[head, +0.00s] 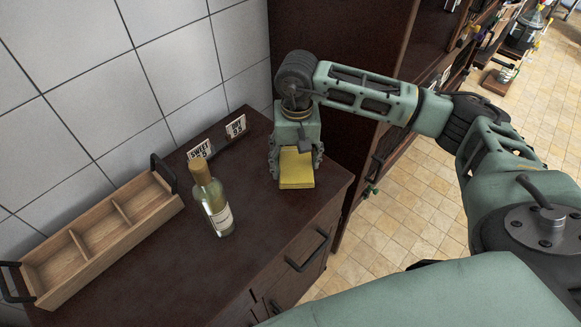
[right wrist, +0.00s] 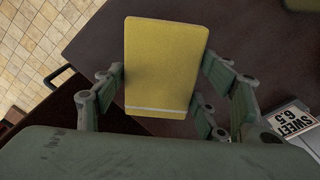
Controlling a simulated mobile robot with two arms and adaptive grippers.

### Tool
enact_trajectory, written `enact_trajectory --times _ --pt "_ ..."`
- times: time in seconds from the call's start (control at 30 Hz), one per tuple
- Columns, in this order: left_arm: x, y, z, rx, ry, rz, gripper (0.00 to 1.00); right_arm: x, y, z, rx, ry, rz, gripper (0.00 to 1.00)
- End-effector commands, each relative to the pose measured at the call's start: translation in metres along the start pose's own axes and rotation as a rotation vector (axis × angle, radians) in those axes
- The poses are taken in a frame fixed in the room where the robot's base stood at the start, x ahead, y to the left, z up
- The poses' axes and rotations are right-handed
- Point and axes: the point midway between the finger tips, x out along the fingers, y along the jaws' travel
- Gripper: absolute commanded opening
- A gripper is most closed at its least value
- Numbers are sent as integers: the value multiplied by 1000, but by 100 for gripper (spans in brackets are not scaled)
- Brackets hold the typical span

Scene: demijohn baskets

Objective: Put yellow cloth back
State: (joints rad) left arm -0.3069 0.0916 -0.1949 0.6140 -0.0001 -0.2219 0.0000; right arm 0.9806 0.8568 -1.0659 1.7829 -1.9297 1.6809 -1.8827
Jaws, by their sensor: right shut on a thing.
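The yellow cloth (head: 297,168) is a folded rectangular pad at the right part of the dark cabinet top. My right gripper (head: 296,172) points down over it with a finger on each side. The right wrist view shows the yellow cloth (right wrist: 163,62) between the fingers of my right gripper (right wrist: 165,85), which is shut on it. I cannot tell whether the cloth touches the cabinet top. My left gripper is not in view.
A bottle (head: 212,200) stands left of my right gripper. An empty wooden divided tray (head: 95,240) with black handles lies farther left. Small signs (head: 200,150) stand near the wall. The cabinet top (head: 262,215) is clear in front of the gripper.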

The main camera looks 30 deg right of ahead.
Motion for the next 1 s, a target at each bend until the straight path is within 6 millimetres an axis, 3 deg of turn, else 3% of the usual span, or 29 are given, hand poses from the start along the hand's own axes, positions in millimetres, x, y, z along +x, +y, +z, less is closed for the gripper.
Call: enact_trajectory --times 0.13,0.5,0.87,0.9,1.0 --pt "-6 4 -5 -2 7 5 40 7 -12 3 0 0 0 41" --pt "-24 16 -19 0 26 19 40 47 -13 3 1 0 0 41" --pt "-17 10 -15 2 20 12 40 52 -13 2 0 1 0 41" --pt "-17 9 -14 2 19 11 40 52 -13 2 0 1 0 67" --pt "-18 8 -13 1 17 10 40 51 -13 3 0 1 0 75"
